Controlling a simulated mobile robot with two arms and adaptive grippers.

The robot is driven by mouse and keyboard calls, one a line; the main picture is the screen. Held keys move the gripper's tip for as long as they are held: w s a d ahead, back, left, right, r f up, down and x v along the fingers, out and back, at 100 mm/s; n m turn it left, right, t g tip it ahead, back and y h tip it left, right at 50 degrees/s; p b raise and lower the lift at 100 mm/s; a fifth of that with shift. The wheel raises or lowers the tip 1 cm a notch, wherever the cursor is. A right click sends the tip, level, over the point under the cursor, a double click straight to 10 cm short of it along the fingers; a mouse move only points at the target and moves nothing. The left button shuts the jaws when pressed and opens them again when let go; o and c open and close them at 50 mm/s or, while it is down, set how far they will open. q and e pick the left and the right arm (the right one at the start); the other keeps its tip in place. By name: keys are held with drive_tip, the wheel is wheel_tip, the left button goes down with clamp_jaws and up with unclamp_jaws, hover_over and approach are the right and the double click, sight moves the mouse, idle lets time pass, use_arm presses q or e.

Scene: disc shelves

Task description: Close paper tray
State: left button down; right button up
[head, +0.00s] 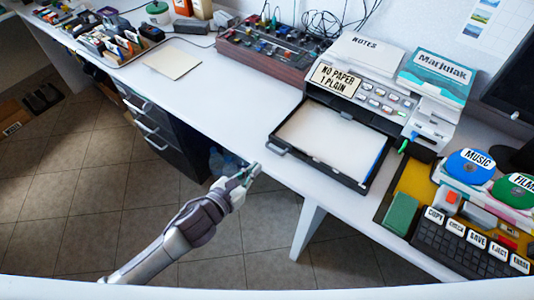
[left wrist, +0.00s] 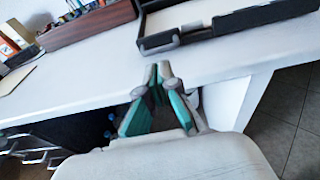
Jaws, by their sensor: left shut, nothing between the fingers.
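The paper tray (head: 372,170) is black and pulled out of the front of the grey printer (head: 380,78), with white paper (head: 325,140) lying in it. A grey handle (head: 279,146) sits at the tray's front left. My left gripper (head: 253,170) is shut and empty, just off the desk's front edge, below and left of the handle and apart from it. In the left wrist view the gripper (left wrist: 160,70) points at the desk edge, with the tray (left wrist: 235,24) and its handle (left wrist: 160,45) beyond the fingertips. My right gripper is not in view.
A wooden box of gadgets (head: 265,55) stands left of the printer. The keyboard (head: 465,242) and discs (head: 470,162) are right of the tray. Drawers (head: 150,125) are under the desk. The desk (head: 215,95) left of the tray is mostly clear, with a beige sheet (head: 172,63).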

sight(268, 163)
use_arm(q)
drive_tip(key=x, duration=0.7)
